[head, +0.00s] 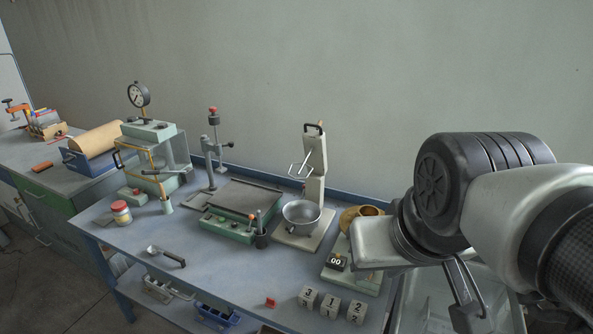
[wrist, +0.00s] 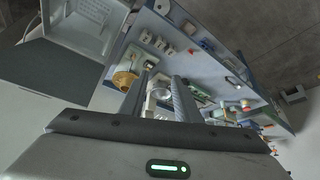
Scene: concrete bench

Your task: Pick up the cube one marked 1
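Three small pale cubes stand in a row near the front edge of the bench in the head view. The middle one, cube one (head: 330,305), shows a 1. Cube three (head: 308,298) is to its left and cube two (head: 356,311) to its right. In the wrist view the cubes are small and their marks cannot be read. My gripper (head: 462,298) hangs to the right of the cubes, apart from them, past the bench's right end. In the wrist view my gripper (wrist: 158,78) has its fingers apart, with nothing held between them.
A scale (head: 354,273) with a brass pan stands just behind the cubes. A red piece (head: 271,302) lies left of them. A metal pot (head: 302,216) on a stand and a green-based plate device (head: 229,230) are farther back. The front left bench top is mostly clear around a scoop (head: 166,256).

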